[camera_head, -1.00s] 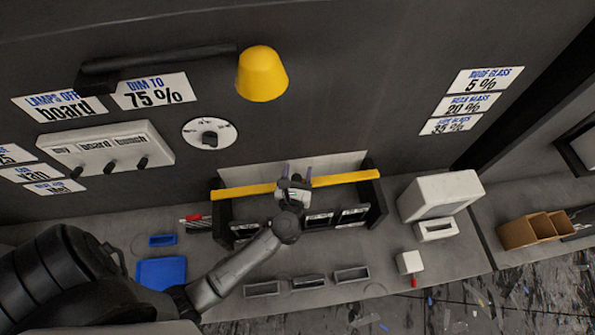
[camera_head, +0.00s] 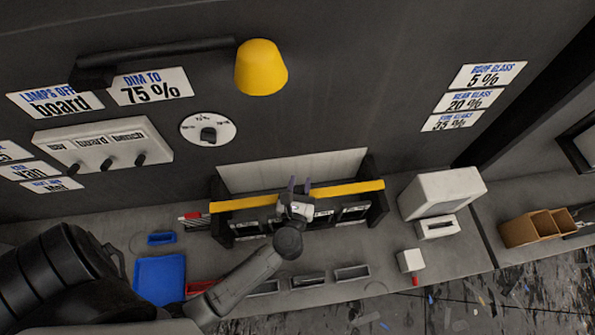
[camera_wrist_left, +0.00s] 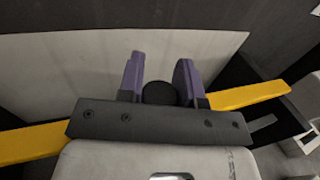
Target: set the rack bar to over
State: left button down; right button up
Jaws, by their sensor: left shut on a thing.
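The yellow rack bar (camera_head: 348,189) runs across the black rack (camera_head: 376,208) at the back of the bench, in front of a pale panel (camera_head: 290,172). My left gripper (camera_head: 299,184) is at the bar's middle, shut on it. In the left wrist view the bar (camera_wrist_left: 250,95) shows on both sides of the purple fingers (camera_wrist_left: 160,75). A dark round part (camera_wrist_left: 158,93) shows between the fingers. The gripper hides the bar's middle. Dark labelled slots (camera_head: 322,219) of the rack lie below the bar. My right gripper is not in view.
A yellow lamp (camera_head: 261,68) hangs on the wall above the rack. Blue tray (camera_head: 160,278) and red tray (camera_head: 200,287) lie at the left. A white box-shaped device (camera_head: 440,192) stands right of the rack. Several small dark trays (camera_head: 308,281) line the bench front.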

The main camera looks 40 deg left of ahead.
pick_arm(q)
jog(key=s+d, duration=0.2)
jog(key=d, duration=0.1)
jog(key=shift+s+d+b, duration=0.15)
jog(key=shift+s+b, duration=0.1)
jog(key=shift+b, duration=0.15)
jog(key=shift+r, duration=0.1)
jog(key=c, duration=1.1)
grip_release()
jog(key=shift+s+d, duration=0.1)
jog(key=shift+o, duration=0.6)
jog(key=shift+s+d, duration=0.1)
jog(key=shift+o, duration=1)
